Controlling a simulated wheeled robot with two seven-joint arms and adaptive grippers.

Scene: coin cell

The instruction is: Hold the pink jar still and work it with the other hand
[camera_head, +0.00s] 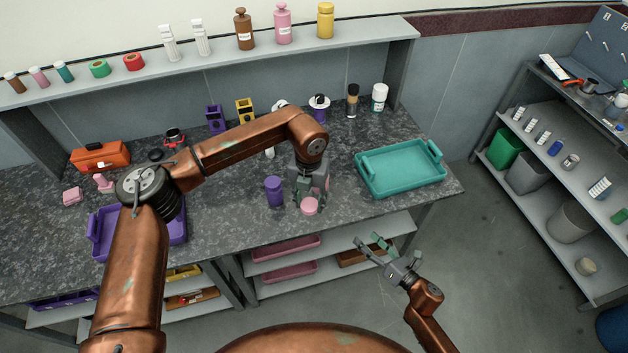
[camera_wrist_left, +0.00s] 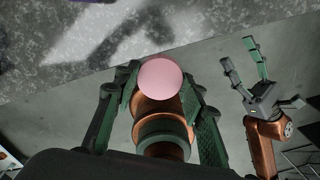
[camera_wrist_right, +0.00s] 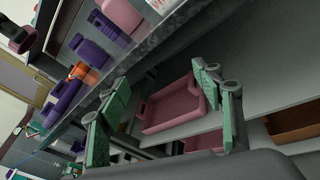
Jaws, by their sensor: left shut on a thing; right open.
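The pink jar (camera_head: 309,206) is at the front edge of the dark counter, below my left gripper (camera_head: 308,197). My left gripper is shut on it. In the left wrist view the jar's round pink end (camera_wrist_left: 160,78) shows between the two fingers (camera_wrist_left: 158,100); the rest of it is hidden. I cannot tell whether the jar touches the counter. My right gripper (camera_head: 377,250) is open and empty, in front of the counter, to the right of and apart from the jar. It also shows in the left wrist view (camera_wrist_left: 248,70).
A purple jar (camera_head: 275,191) stands just left of the pink jar. A teal tray (camera_head: 400,184) lies to the right, a purple tray (camera_head: 98,240) to the left. Shelves with pink trays (camera_head: 286,249) are below the counter; one shows in the right wrist view (camera_wrist_right: 170,108).

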